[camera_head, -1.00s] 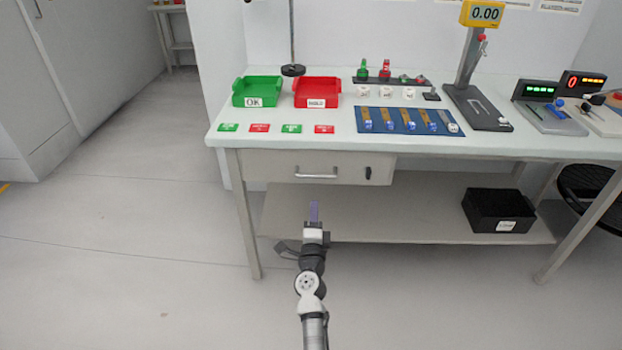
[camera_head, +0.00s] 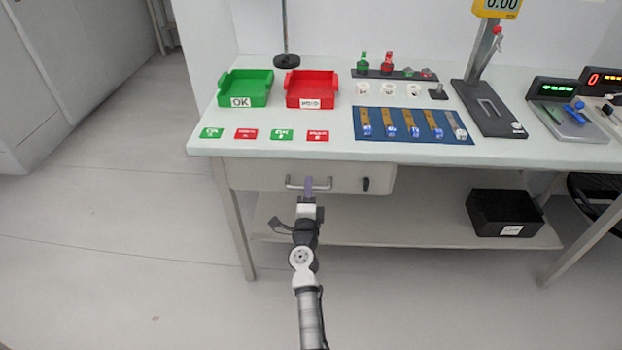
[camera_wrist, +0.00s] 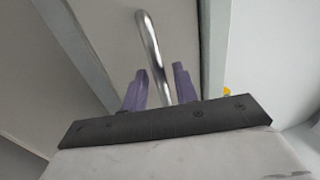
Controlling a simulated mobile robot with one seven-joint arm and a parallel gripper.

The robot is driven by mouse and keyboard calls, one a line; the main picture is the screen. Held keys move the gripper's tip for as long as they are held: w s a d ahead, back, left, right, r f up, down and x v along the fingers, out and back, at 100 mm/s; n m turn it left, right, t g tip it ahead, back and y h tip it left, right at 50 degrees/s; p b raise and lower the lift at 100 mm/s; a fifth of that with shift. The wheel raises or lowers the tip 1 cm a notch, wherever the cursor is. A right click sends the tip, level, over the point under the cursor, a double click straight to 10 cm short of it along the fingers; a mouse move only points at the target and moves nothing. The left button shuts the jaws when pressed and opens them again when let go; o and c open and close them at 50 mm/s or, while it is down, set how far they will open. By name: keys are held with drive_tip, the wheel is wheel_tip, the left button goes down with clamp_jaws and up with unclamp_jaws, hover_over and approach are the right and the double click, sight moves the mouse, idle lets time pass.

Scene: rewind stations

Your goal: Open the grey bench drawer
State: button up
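The grey bench drawer (camera_head: 340,179) sits under the left part of the bench top, and its front looks flush with the frame. Its bar handle (camera_head: 294,183) is silver and also shows in the wrist view (camera_wrist: 151,45). My gripper (camera_head: 308,184) is at the handle in the head view. In the wrist view its two purple fingers (camera_wrist: 160,85) stand apart, one on each side of the handle bar. A black lock or latch (camera_head: 366,184) is on the drawer front's right side.
The bench top (camera_head: 345,149) overhangs the drawer. It carries a green bin (camera_head: 246,88), a red bin (camera_head: 312,90) and a blue mat (camera_head: 437,137). A lower shelf (camera_head: 400,232) holds a black box (camera_head: 503,212). The floor in front of the drawer is clear.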

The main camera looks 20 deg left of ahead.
drive_tip(key=shift+w+a+r, duration=0.1)
drive_tip(key=shift+w, duration=0.15)
clamp_jaws()
drive_tip(key=shift+s, duration=0.1)
idle(0.3)
